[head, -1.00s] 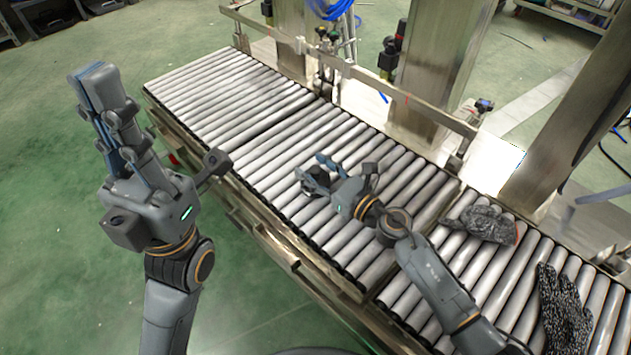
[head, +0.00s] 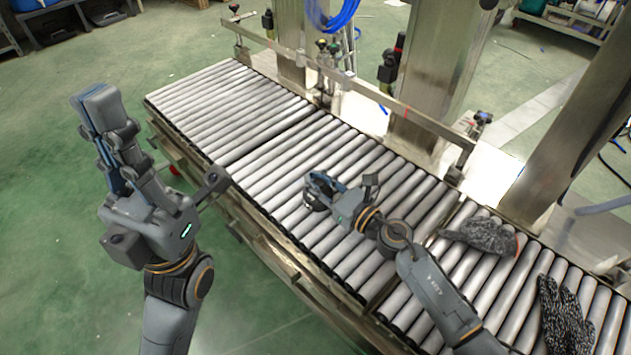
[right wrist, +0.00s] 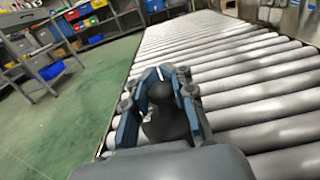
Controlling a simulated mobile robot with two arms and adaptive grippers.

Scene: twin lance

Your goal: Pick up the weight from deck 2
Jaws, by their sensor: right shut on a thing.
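The weight (right wrist: 164,124) is a dark, rounded piece with a narrow knob on top, seen in the right wrist view between my fingers. My right gripper (right wrist: 165,82) is shut on its upper part. In the head view my right gripper (head: 322,184) is over the middle roller section, and the weight (head: 313,204) shows as a dark shape largely hidden under the fingers. I cannot tell whether it touches the rollers. My left gripper (head: 108,140) points up over the green floor, left of the conveyor, with its fingers close together and nothing seen between them.
The roller conveyor (head: 230,110) runs across the view in sections. Two grey gloves (head: 482,236) (head: 565,320) lie on the right section. A metal rail (head: 390,95) and steel posts (head: 432,70) stand along the far side. The rollers at the left are clear.

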